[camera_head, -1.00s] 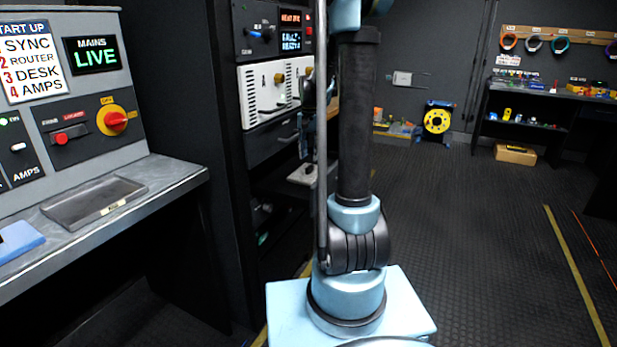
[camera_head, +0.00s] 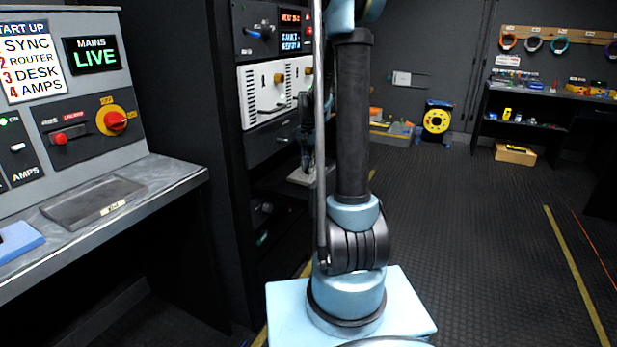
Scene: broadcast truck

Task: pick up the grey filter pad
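A light grey, flat thing (camera_head: 299,178), which looks like the grey filter pad, shows just left of my upright arm. It is at the rack's open lower shelf, small and partly hidden by my arm. My gripper (camera_head: 307,166) points down right at this pad, at its upper side. The fingers are dark, small and partly covered by the arm. I cannot tell whether they are open or shut, or whether they touch the pad.
The rack (camera_head: 270,147) with a drawer and white units stands left of my arm. A control desk (camera_head: 160,180) with a shallow tray (camera_head: 92,204) and a blue pad (camera_head: 18,240) is at the left. The floor (camera_head: 480,240) to the right is clear.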

